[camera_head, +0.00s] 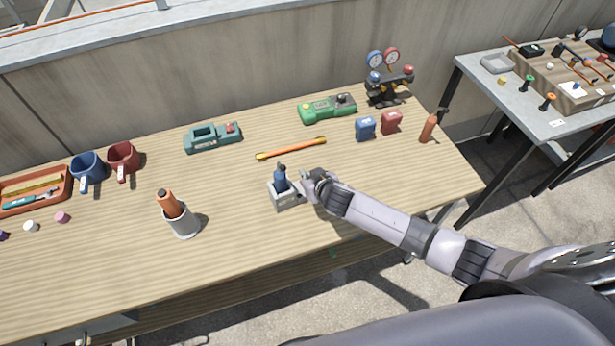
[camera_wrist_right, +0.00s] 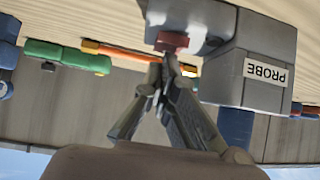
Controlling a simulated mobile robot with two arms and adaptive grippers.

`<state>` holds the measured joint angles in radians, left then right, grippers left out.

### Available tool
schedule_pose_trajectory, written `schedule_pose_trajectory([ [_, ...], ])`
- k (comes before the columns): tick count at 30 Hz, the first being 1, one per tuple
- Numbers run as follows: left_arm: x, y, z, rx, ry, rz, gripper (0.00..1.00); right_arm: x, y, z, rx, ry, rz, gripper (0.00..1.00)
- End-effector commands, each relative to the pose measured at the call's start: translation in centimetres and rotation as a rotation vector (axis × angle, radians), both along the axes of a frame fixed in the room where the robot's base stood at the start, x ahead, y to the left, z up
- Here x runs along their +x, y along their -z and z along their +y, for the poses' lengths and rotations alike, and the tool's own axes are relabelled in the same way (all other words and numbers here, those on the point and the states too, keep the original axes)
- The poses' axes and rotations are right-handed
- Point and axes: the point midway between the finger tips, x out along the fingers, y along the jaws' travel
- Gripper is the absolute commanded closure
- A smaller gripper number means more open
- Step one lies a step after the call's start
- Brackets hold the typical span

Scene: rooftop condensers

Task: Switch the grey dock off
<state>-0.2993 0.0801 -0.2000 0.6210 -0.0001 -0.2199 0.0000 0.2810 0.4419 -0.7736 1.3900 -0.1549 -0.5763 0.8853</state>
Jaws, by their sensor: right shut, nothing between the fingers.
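The grey dock (camera_head: 284,199) stands on the wooden table with a blue handheld tool (camera_head: 281,178) upright in it. In the right wrist view, which is upside down, the dock (camera_wrist_right: 264,72) carries a white PROBE label and a red switch or button (camera_wrist_right: 172,41) on a lower grey part. My right gripper (camera_head: 309,180) is at the right side of the dock. It is shut and empty, its fingertips (camera_wrist_right: 168,66) close to the red part. I cannot tell whether they touch it, nor the switch's position. My left gripper is not in view.
A grey cup (camera_head: 184,224) with an orange-handled tool stands left of the dock. An orange bar (camera_head: 291,148), a teal device (camera_head: 212,139) and a green device (camera_head: 327,108) lie behind. Blue (camera_head: 365,128) and red (camera_head: 391,122) blocks stand back right. The front table strip is clear.

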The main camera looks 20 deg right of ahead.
Motion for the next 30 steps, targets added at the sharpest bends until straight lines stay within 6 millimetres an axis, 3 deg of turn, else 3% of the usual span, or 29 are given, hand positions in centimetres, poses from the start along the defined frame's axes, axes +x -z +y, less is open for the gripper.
schedule_pose_trajectory([
  [13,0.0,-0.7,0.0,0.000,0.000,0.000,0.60,-1.7,0.3,-0.2,-0.001,0.000,0.008,1.00],
  [23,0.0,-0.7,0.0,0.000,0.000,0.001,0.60,-2.0,0.5,-0.3,-0.003,0.002,0.011,1.00],
  [30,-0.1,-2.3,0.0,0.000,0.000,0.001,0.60,-1.6,-1.3,-0.5,0.000,0.002,0.008,1.00],
])
